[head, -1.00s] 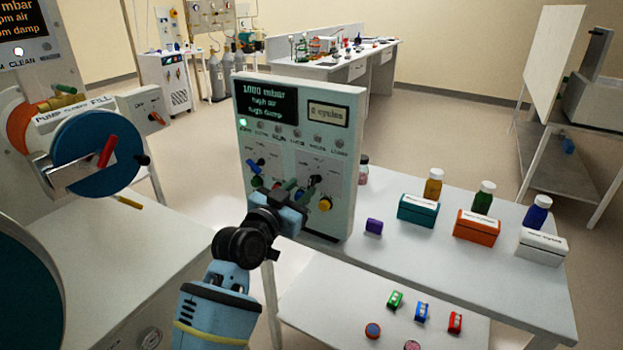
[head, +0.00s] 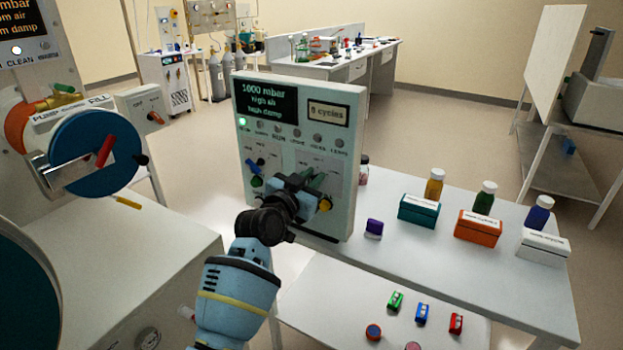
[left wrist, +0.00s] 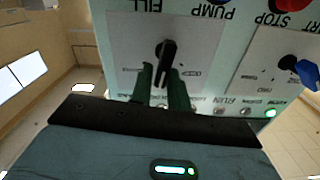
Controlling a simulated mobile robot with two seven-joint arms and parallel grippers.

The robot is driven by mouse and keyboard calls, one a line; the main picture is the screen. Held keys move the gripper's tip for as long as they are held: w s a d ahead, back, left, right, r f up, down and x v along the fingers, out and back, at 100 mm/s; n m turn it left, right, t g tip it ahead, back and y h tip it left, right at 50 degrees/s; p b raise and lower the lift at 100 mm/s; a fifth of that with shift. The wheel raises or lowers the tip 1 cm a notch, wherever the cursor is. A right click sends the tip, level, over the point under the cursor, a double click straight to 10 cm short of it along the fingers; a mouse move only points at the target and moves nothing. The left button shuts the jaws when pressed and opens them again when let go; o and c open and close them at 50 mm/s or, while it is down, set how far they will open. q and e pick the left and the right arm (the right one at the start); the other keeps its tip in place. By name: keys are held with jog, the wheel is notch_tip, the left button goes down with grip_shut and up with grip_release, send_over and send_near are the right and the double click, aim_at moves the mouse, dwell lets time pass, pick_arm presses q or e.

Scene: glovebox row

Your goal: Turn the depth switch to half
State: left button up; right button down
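The control panel (head: 343,215) stands upright on the white table, with a dark display reading 1000 mbar, high air, high damp. A black lever switch (left wrist: 167,55) sits on a pale plate of this panel in the left wrist view. Its small position labels are too blurred to read, so I cannot confirm it is the depth switch. My left gripper (left wrist: 162,82) has its two green fingers apart, one on each side of the switch's lever. I see no clear grip on it. In the head view the left gripper (head: 306,184) covers this switch. My right gripper is not in view.
A second switch with a blue knob (left wrist: 303,72) is beside it on the panel. A yellow knob (head: 325,204) is just below the gripper. Coloured boxes, including a teal one (head: 418,211), and bottles stand to the right. A glovebox port with a blue disc (head: 97,165) is at left.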

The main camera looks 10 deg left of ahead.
pick_arm(q)
grip_shut()
jog(key=shift+r+n, duration=0.15)
jog(key=shift+n, duration=0.15)
jog(key=shift+a+n+p, duration=0.2)
jog(key=shift+n+p, duration=0.25)
jog(key=shift+n, duration=0.15)
jog(key=shift+f, duration=0.2)
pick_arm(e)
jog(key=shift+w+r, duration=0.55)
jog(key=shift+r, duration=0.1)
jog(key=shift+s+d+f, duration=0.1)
pick_arm(q)
jog(key=shift+o, duration=2.1)
grip_release()
